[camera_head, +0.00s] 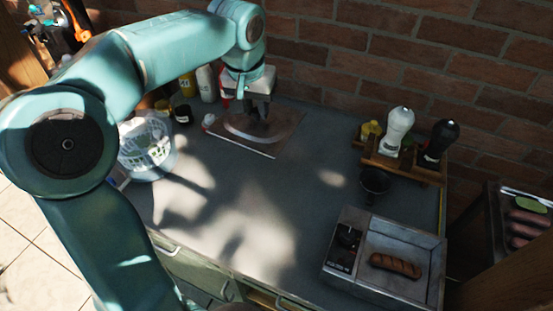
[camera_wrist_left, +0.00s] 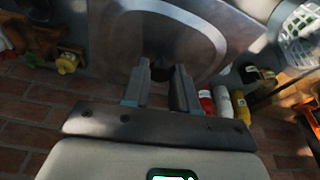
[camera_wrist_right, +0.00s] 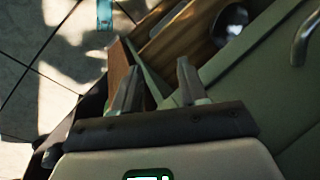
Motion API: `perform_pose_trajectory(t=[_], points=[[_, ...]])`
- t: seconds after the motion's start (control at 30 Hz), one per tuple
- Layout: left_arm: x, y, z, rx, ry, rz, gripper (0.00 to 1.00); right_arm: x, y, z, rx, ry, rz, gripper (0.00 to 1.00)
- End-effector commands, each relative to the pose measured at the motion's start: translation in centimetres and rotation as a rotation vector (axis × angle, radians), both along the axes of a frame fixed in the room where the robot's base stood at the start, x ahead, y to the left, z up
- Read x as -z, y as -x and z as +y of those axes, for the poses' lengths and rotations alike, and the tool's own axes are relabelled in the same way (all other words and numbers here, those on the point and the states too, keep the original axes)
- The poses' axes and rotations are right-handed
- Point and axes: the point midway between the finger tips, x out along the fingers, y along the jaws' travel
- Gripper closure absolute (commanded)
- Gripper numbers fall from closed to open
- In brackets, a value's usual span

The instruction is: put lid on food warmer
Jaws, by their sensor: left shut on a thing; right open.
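The metal lid (camera_head: 268,141), a rectangular plate with a raised oval middle, is at the back of the grey counter near the brick wall. My left gripper (camera_head: 261,103) is above it, pointing down, shut on its knob. The left wrist view shows the dark knob between the fingers and the lid (camera_wrist_left: 203,58) beyond. I cannot tell whether the lid touches the counter. The food warmer (camera_head: 343,262) stands at the front right, its tray uncovered with a sausage (camera_head: 396,265) inside. My right gripper (camera_wrist_right: 155,82) is open and empty, low by the counter's front.
A rack (camera_head: 401,169) with a white mill (camera_head: 398,130) and a dark mill (camera_head: 440,141) stands behind the warmer, near a dark bowl (camera_head: 375,182). A white basket (camera_head: 146,145) and bottles are at the left. The counter's middle is clear.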

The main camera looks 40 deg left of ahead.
Motion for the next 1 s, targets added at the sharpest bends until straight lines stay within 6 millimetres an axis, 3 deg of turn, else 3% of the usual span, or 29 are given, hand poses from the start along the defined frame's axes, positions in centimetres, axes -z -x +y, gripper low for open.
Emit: perform_pose_trajectory(t=[0.4, 0.57, 1.0], points=[[-0.8, 1.6, 1.9, -0.056, 0.000, -0.001, 1.00, 0.1, 0.0, 0.0, 0.000, 0.000, 0.000, 0.57], [0.0, 1.8, 2.3, -0.066, 0.001, 0.002, 1.00, 0.2, 0.0, 0.0, 0.000, 0.000, 0.000, 0.57], [12.0, 1.6, 2.3, -0.067, 0.002, 0.006, 1.00, 0.6, 0.0, 0.0, 0.000, 0.000, 0.000, 0.57]])
